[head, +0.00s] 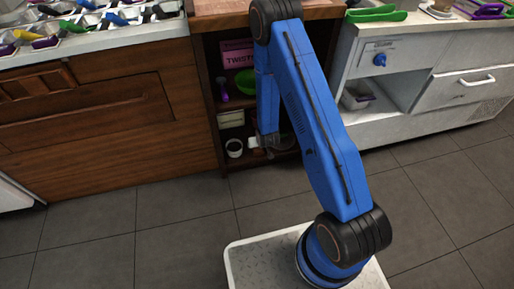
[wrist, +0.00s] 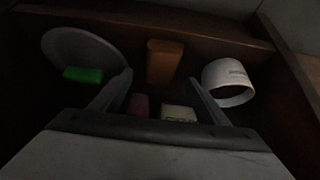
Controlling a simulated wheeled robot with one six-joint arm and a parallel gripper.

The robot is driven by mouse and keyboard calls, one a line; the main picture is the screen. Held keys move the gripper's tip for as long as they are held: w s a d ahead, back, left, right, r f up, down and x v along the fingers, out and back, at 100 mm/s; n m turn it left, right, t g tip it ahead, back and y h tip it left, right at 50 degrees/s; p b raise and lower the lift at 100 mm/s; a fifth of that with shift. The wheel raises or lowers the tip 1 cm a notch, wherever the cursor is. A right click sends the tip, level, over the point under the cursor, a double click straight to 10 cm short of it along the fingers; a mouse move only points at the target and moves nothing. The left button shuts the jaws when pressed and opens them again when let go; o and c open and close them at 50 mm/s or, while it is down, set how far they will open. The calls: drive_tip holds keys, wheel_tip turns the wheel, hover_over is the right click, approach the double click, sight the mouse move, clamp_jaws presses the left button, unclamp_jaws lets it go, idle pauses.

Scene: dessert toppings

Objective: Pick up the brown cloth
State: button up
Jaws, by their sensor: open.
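A brown-orange block-like shape (wrist: 164,62) stands in the middle of the dark shelf in the wrist view. It may be the brown cloth, but the dim light does not let me tell. My gripper (wrist: 160,78) is open, its two fingers spread to either side of this shape's lower end. Nothing is seen held between them. In the head view, my arm reaches down into the cabinet's lower shelf, and its gripper end (head: 268,142) is partly dark there. I cannot make out a brown cloth in the head view.
In the wrist view, a white cup (wrist: 229,82) lies right of my gripper, and a grey round dish (wrist: 80,52) with a green block (wrist: 83,75) is at left. A pink item (wrist: 138,105) and a pale item (wrist: 179,114) sit close below. Shelf walls enclose the space.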

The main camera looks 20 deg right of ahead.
drive_tip(key=x, duration=0.4)
drive_tip(key=shift+s+a, duration=0.1)
drive_tip(key=c, duration=1.1)
drive_tip(key=shift+c, duration=0.2)
drive_tip(key=shift+r, duration=0.1)
wheel_tip(320, 180, up, 10)
drive_tip(key=shift+o, duration=0.5)
